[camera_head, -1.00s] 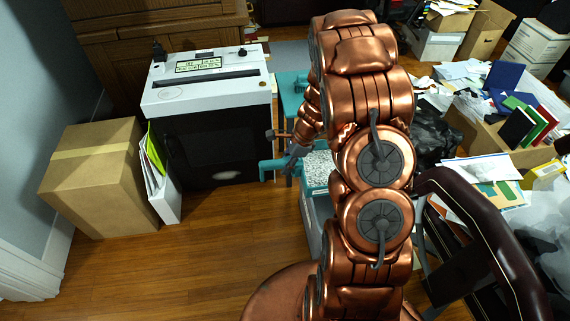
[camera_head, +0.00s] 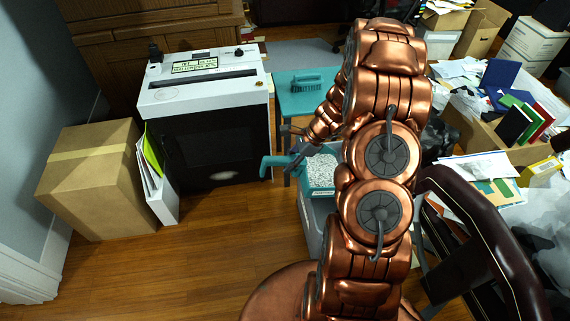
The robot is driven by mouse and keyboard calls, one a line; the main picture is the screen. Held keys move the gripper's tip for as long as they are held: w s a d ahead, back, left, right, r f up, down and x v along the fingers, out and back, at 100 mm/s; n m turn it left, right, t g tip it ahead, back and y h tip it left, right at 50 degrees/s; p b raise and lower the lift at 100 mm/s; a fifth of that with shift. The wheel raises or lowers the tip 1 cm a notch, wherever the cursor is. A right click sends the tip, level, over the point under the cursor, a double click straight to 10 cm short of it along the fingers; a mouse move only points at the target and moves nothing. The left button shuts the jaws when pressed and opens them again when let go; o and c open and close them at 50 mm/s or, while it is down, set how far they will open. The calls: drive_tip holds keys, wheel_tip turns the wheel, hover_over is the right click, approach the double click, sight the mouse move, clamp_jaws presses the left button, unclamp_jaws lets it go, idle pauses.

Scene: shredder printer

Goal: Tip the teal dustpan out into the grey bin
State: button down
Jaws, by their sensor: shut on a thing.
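The teal dustpan (camera_head: 318,190) holds a heap of pale shredded bits (camera_head: 316,169) and looks about level, with its handle (camera_head: 268,168) pointing left. My gripper (camera_head: 294,168) is shut on the dustpan near the handle; its fingertips are small and partly hidden behind the wrist. The grey bin (camera_head: 313,232) stands on the floor, with the dustpan above its upper part. The bin's right side is hidden behind my copper arm.
A white-topped shredder (camera_head: 204,84) stands at left, beside white binders (camera_head: 160,185) and a cardboard box (camera_head: 92,180). A teal table (camera_head: 297,102) with a teal brush (camera_head: 293,87) stands behind. Paper-filled boxes crowd the right. Wooden floor (camera_head: 215,250) is clear in front.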

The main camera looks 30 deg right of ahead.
sight(293, 158)
drive_tip(key=shift+s+d+r+t+y+p, duration=0.25)
drive_tip(key=shift+d+r+y, duration=0.35)
drive_tip(key=shift+r, duration=0.15)
drive_tip(key=shift+s+d+r+t+y+p, duration=0.15)
drive_tip(key=shift+d+r+y+p, duration=0.15)
drive_tip(key=shift+d+r+y, duration=0.25)
drive_tip(key=shift+s+d+r+t+y+p, duration=0.25)
drive_tip(key=shift+d+r+y, duration=0.2)
drive_tip(key=shift+d+r, duration=0.35)
drive_tip(key=s+d+r+t+y+p, duration=0.1)
drive_tip(key=s+d+r+y+p, duration=0.1)
drive_tip(key=d, duration=0.3)
drive_tip(key=s+d+r+t+y+p, duration=0.1)
drive_tip(key=d+r+y+p, duration=0.2)
drive_tip(key=d+r+y, duration=0.1)
drive_tip(key=shift+v, duration=1)
drive_tip(key=shift+s+d+r+y+p, duration=0.1)
drive_tip(key=shift+r+y+p, duration=0.2)
drive_tip(key=shift+p, duration=0.55)
drive_tip(key=shift+f, duration=0.1)
